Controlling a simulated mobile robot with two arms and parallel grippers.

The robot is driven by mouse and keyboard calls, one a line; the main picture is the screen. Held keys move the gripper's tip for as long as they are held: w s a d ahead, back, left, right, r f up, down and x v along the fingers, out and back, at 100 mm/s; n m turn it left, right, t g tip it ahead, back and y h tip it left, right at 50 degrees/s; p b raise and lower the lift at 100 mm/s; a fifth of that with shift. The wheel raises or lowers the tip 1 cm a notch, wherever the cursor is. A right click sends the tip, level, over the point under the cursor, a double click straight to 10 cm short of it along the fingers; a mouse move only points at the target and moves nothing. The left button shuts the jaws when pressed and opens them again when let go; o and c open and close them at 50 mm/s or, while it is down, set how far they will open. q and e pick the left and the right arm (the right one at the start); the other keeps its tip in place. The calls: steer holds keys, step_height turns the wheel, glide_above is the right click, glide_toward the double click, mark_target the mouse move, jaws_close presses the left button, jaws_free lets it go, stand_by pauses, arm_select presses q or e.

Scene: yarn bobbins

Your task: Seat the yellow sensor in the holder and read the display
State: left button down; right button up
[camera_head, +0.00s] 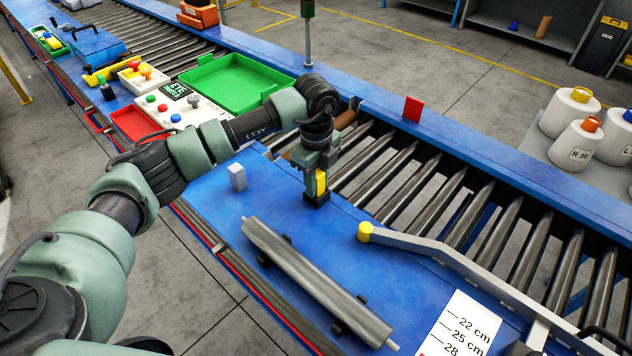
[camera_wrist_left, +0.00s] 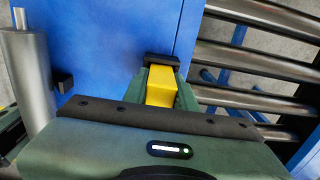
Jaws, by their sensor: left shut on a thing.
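The yellow sensor (camera_head: 321,182) is upright between the fingers of my left gripper (camera_head: 318,178), which is shut on it. It also shows in the left wrist view (camera_wrist_left: 161,88). The black holder (camera_head: 317,199) stands on the blue table directly beneath it and also shows in the wrist view (camera_wrist_left: 162,60). The sensor's lower end meets the holder; how deep it sits is hidden. The display (camera_head: 174,91), with green characters on black, is on a white panel at upper left; its text is too small to read surely. My right gripper is not in view.
A grey roller (camera_head: 312,285) lies on the blue table, and a small grey block (camera_head: 237,177) stands left of the gripper. A grey bar with a yellow end (camera_head: 365,232) crosses the conveyor rollers. A green tray (camera_head: 232,88) and red tray (camera_head: 137,123) flank the panel.

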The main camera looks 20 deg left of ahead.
arm_select(q)
steer(key=c, duration=1.2)
jaws_free()
steer(key=shift+s+d+f, duration=0.1)
steer(key=shift+s+f, duration=0.25)
steer(key=shift+f, duration=0.35)
steer(key=shift+c, duration=0.2)
steer(key=shift+o, duration=0.9)
steer(key=shift+w+d+f, duration=0.1)
steer(key=shift+w, duration=0.05)
steer(key=shift+r+b, duration=0.3)
steer(key=shift+r, duration=0.1)
steer(key=r, duration=0.2)
steer(key=r+b, duration=0.1)
steer(key=r, duration=0.2)
steer(key=r+b, duration=0.1)
steer(key=r, duration=0.1)
steer(key=shift+w+r, duration=0.2)
steer(key=shift+w, duration=0.05)
steer(key=shift+w+r, duration=0.15)
steer(key=shift+r, duration=0.45)
